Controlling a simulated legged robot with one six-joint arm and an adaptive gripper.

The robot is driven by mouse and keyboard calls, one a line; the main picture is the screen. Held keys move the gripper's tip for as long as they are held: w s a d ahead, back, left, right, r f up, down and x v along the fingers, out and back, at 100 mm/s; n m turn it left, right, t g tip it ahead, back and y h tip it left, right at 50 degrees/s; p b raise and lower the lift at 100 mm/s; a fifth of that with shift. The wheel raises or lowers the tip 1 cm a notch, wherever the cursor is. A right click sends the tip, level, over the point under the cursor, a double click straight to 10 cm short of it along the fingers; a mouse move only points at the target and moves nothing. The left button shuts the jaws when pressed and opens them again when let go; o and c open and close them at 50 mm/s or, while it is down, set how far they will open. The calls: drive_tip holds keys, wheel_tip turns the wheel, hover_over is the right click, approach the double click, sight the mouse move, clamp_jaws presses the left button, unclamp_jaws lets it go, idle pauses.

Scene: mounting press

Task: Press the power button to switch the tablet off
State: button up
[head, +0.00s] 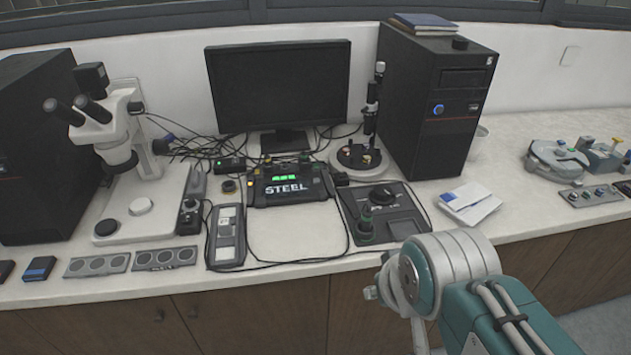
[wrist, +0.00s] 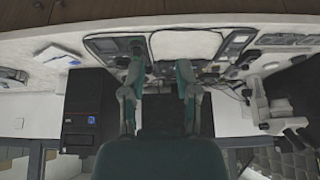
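The tablet (head: 290,188) is a dark, thick-framed device lying on the counter in front of the monitor. Its screen is lit, with green marks and the word STEEL. I cannot make out which of the small parts on its frame is the power button. In the wrist view, which is upside down, my gripper (wrist: 160,65) has its two teal and grey fingers spread apart with nothing between them. It points at the counter near the tablet, which is mostly hidden behind the fingers there. In the head view only my arm shows clearly, at the lower right.
A black control box (head: 385,212) with a knob stands right of the tablet, and a grey handheld meter (head: 227,236) lies to its left. A microscope (head: 115,130), monitor (head: 280,90) and computer tower (head: 430,100) stand behind. Cables cross the counter. Bare counter (head: 297,236) lies before the tablet.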

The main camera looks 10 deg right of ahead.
clamp_jaws()
idle(1.3)
